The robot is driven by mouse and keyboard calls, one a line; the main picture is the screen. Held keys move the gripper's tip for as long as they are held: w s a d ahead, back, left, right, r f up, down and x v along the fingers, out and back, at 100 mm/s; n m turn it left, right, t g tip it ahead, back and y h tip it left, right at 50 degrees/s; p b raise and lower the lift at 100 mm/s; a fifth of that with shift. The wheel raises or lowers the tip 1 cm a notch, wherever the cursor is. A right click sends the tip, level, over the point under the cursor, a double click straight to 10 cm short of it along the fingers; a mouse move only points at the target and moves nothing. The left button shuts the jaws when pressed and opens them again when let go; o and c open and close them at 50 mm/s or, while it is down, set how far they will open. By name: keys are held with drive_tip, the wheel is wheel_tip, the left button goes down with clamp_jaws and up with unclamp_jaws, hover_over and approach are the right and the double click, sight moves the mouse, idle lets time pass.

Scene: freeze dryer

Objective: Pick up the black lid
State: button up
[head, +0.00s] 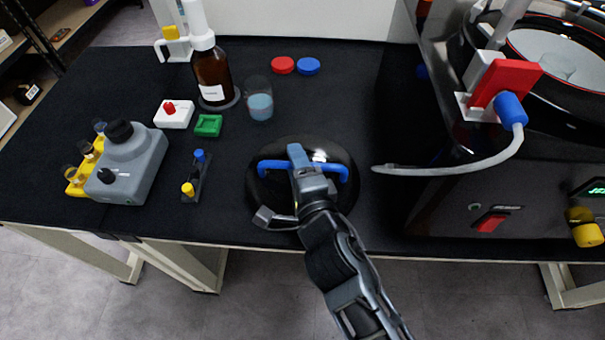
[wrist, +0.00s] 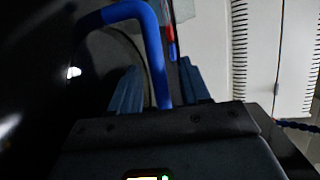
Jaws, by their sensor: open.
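The black lid (head: 262,190) lies on the black tabletop near its front edge, round and glossy with a blue bar handle (head: 335,168) across its top. My gripper (head: 298,160) is over the middle of the lid, and my arm hides part of the lid's front. In the wrist view the blue handle (wrist: 152,45) runs down between the two blue-grey fingers of my gripper (wrist: 160,88). The fingers are apart, one on each side of the handle. I cannot tell whether either finger touches it.
The freeze dryer (head: 450,200) stands at the right, with a grey hose (head: 450,171) reaching toward the lid. A beaker (head: 259,103), a brown bottle (head: 212,75) and a small tube rack (head: 197,178) stand to the left. A grey vortex mixer (head: 135,170) is farther left. Red (head: 283,65) and blue caps (head: 308,66) lie behind.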

drive_tip(key=shift+c, duration=0.4)
clamp_jaws()
